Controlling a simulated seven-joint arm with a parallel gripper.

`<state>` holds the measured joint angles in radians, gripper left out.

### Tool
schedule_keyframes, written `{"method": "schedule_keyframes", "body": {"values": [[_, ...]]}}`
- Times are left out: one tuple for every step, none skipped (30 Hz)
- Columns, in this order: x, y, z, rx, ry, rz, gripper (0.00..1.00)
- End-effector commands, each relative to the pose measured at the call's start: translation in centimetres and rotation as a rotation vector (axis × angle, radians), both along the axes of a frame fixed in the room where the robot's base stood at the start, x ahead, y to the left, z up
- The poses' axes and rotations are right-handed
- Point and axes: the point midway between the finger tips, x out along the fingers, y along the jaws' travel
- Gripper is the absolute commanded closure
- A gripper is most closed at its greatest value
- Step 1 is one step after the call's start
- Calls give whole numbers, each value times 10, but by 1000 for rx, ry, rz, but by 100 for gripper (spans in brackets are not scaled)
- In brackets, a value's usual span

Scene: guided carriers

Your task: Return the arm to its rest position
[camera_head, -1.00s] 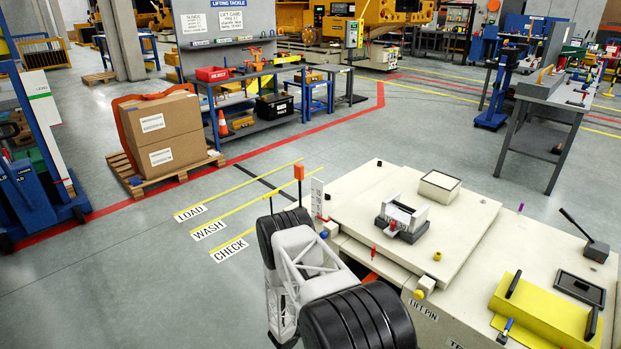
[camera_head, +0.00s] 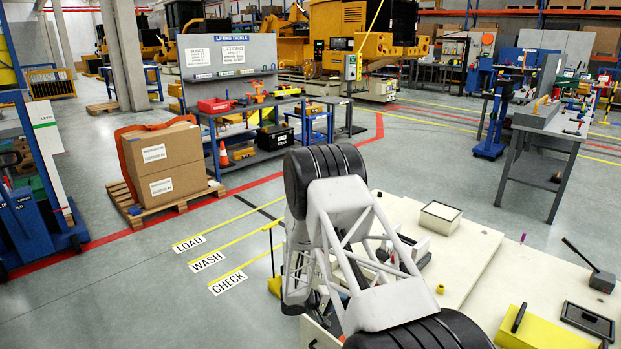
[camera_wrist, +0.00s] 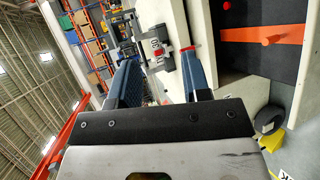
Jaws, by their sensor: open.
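My gripper (camera_wrist: 160,62) shows in the wrist view as two blue fingers standing apart, with nothing held between them. Beyond the fingers is a grey fixture with a red part (camera_wrist: 160,48); I cannot tell the distance to it. In the head view my arm is folded, with a black-ringed joint raised above the left end of the cream bench (camera_head: 480,240). My gripper cannot be made out there. The arm hides part of the bench top and most of the small fixture (camera_head: 418,250) on it.
An orange strip with a peg (camera_wrist: 265,36) is at right in the wrist view. The bench carries a shallow box (camera_head: 440,217), a yellow plate (camera_head: 550,330) and a black lever (camera_head: 590,262). A carton (camera_head: 163,165) stands on a pallet at left. Floor around the LOAD, WASH and CHECK labels is clear.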

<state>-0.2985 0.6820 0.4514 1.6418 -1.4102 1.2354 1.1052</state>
Motion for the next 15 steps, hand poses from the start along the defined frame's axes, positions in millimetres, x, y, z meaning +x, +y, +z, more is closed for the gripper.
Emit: {"method": "schedule_keyframes", "body": {"values": [[-3,-4,17,12,2,-18,56],[-5,-7,25,19,6,-27,56],[-7,-10,36,30,9,-41,56],[-9,-12,44,36,15,-50,56],[-12,-15,52,44,17,-60,56],[-15,-18,63,53,21,-72,56],[-17,-20,71,61,24,-81,56],[-20,-22,80,70,27,-90,56],[-24,-25,90,79,31,-103,56],[-26,-27,98,88,34,-112,56],[-29,-30,105,96,37,-120,56],[-34,-32,115,108,42,-131,56],[-37,-35,123,116,45,-138,56],[-40,-37,130,127,47,-148,56],[-44,-40,140,138,51,-158,56]]}}
